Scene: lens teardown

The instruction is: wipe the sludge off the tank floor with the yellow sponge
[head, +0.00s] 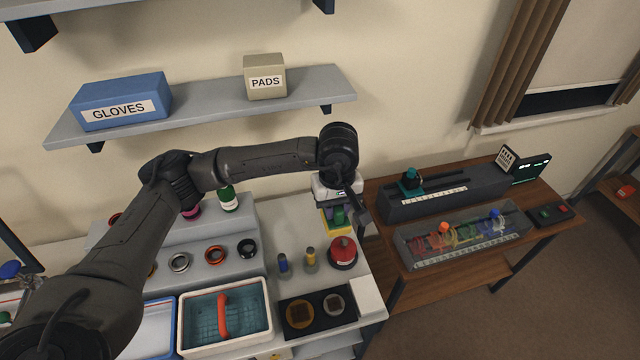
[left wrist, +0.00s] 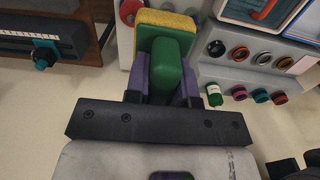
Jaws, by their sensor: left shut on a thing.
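My left gripper (head: 338,212) is shut on the green handle of the yellow sponge (head: 327,226), above the right part of the light worktop. In the left wrist view, the gripper (left wrist: 164,82) has purple fingers on either side of the green handle, and the yellow sponge (left wrist: 178,21) lies beyond it. The white-rimmed tank (head: 268,305) stands at the front of the worktop, left of and apart from the sponge. An orange handle-like piece (head: 223,315) crosses its teal, gridded inside. I cannot make out sludge on its floor. My right gripper is not in view.
A red round-topped container (head: 343,252) and small bottles (head: 310,257) stand near the sponge. A dark mat (head: 319,326) with two round pieces lies right of the tank. A stepped grey stand (head: 217,262) holds several rings behind it. A shelf (head: 210,118) hangs above.

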